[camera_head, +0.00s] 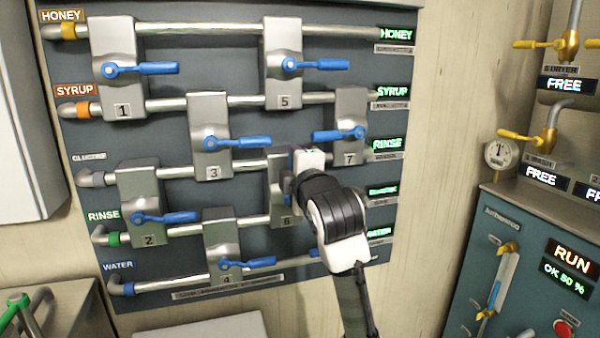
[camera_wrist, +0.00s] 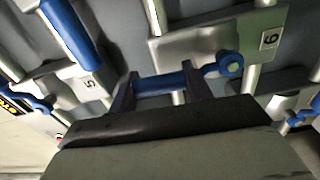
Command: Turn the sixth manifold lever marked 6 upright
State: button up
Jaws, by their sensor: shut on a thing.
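The valve plate marked 6 (camera_head: 283,215) is in the lower middle of the wall panel in the head view, partly covered by my arm. In the wrist view its plate (camera_wrist: 200,43) and label show at the upper right. Its blue lever (camera_wrist: 155,84) runs from the round pivot leftward, about parallel to the plate's long side, so it looks upright or nearly so. My gripper (camera_wrist: 158,82) is shut on this lever near its outer end. In the head view my gripper (camera_head: 292,178) is at the upper part of plate 6 and hides the lever.
Lever 7 (camera_head: 340,135) points left just above my gripper. Lever 5 (camera_head: 318,65), lever 3 (camera_head: 238,142) and lever 4 (camera_head: 248,264) lie sideways nearby. Horizontal pipes cross the panel. A control cabinet (camera_head: 470,270) stands at the right.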

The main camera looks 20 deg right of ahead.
jog(key=shift+a+n, duration=0.25)
jog(key=shift+n, duration=0.05)
dwell(0.4)
jog(key=o, duration=1.4)
jog(key=shift+s, duration=0.15)
jog(key=s, duration=0.4)
jog(key=s+b, duration=0.1)
jog(key=s, duration=0.4)
jog(key=s+b, duration=0.1)
jog(key=s, duration=0.3)
jog(key=shift+s+d, duration=0.25)
jog(key=shift+s, duration=0.05)
